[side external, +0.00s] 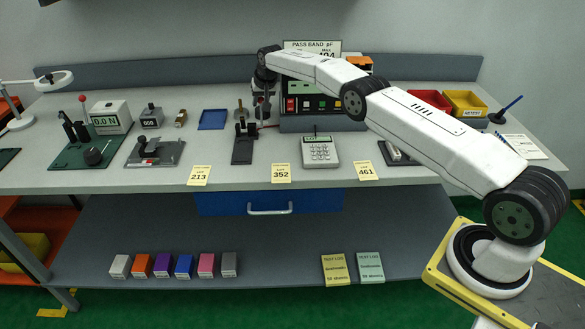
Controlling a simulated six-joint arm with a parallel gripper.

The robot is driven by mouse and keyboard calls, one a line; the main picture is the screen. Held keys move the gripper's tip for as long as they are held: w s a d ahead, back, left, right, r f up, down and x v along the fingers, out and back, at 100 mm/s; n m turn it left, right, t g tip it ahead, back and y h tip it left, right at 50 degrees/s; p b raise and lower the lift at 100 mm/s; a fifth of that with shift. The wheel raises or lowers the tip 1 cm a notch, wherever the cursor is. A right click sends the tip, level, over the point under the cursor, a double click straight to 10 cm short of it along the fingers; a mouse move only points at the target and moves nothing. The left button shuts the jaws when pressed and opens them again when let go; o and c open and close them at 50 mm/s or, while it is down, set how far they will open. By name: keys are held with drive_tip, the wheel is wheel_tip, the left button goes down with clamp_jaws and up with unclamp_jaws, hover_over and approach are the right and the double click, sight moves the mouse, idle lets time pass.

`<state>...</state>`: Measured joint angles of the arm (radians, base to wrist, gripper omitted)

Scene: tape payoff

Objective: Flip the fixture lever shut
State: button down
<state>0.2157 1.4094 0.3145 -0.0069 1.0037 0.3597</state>
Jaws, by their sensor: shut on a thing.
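A dark fixture (243,151) with a flat base and a short upright black block stands near the middle of the bench. My gripper (260,115) points down just behind and to the right of the block. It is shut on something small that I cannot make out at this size. The lever is not clearly distinguishable from the dark parts around my fingertips, so I cannot tell its angle or whether my fingers touch it.
A test meter (312,105) with lit buttons stands right of my gripper, partly behind my arm. A calculator-like keypad (320,151) is in front of it. A blue tray (213,119) and a grey fixture (155,153) lie to the left. Yellow lot cards (281,173) line the front edge.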

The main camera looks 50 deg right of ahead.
drive_tip(key=shift+a+r+h, duration=0.1)
drive_tip(key=shift+r+h, duration=0.05)
drive_tip(key=shift+h, duration=0.15)
drive_tip(key=shift+s+a+r+t, duration=0.1)
drive_tip(key=shift+a+t, duration=0.05)
drive_tip(key=shift+t, duration=0.35)
drive_tip(key=shift+s+a+h, duration=0.15)
drive_tip(key=shift+s+h, duration=0.1)
drive_tip(key=shift+h, duration=0.15)
drive_tip(key=shift+s+a+t+h, duration=0.25)
drive_tip(key=shift+s+t+h, duration=0.25)
drive_tip(key=shift+t+h, duration=0.15)
drive_tip(key=shift+s+a+t, duration=0.1)
drive_tip(key=shift+s+t, duration=0.1)
drive_tip(key=shift+t, duration=0.05)
drive_tip(key=shift+s+a+n+t+h, duration=0.15)
drive_tip(key=shift+a+n+t+h, duration=0.1)
drive_tip(key=shift+a+n+t, duration=0.05)
drive_tip(key=shift+c, duration=2.2)
unclamp_jaws()
drive_tip(key=shift+a, duration=0.1)
drive_tip(key=shift+r, duration=0.1)
